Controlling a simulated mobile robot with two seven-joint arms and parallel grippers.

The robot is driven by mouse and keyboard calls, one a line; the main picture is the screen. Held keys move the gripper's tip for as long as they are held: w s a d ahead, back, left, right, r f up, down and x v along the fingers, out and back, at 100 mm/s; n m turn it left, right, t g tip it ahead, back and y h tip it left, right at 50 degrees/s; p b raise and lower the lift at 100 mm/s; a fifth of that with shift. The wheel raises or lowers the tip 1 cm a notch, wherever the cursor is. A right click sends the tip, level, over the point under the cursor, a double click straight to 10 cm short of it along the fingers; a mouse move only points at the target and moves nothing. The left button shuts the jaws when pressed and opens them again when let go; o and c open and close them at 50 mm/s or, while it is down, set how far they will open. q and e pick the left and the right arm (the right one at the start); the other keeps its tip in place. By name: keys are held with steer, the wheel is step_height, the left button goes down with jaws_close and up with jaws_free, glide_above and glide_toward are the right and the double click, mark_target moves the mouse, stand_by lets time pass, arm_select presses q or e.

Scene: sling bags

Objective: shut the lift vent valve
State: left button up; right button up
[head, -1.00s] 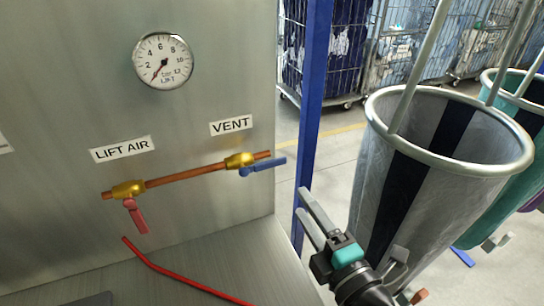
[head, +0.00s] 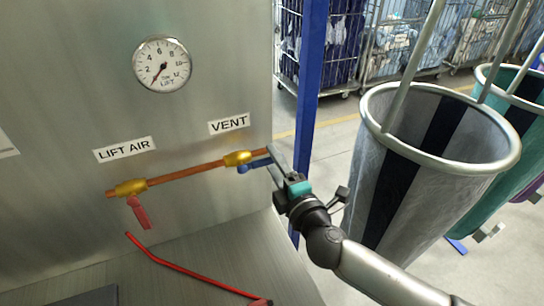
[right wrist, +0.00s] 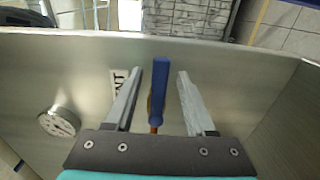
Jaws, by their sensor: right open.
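The vent valve has a brass body (head: 237,158) on a copper pipe under the VENT label (head: 229,124). Its blue lever (head: 254,165) points right, roughly along the pipe. My right gripper (head: 271,158) is at the lever's free end, and its fingers partly hide that end. In the right wrist view the blue lever (right wrist: 160,76) lies between the two spread fingers, with a gap on both sides. The right gripper is open and holds nothing. My left gripper is not in view.
The lift air valve (head: 130,187) has a red lever (head: 139,212) hanging across the pipe. A gauge (head: 162,64) reads near zero. A red rod (head: 185,270) lies on the metal ledge. A blue post (head: 309,90) and grey sling bag (head: 410,170) stand right of the panel.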

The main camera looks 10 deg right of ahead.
steer(key=shift+w+a, duration=0.15)
steer(key=shift+w, duration=0.5)
jaws_close()
stand_by(1.1)
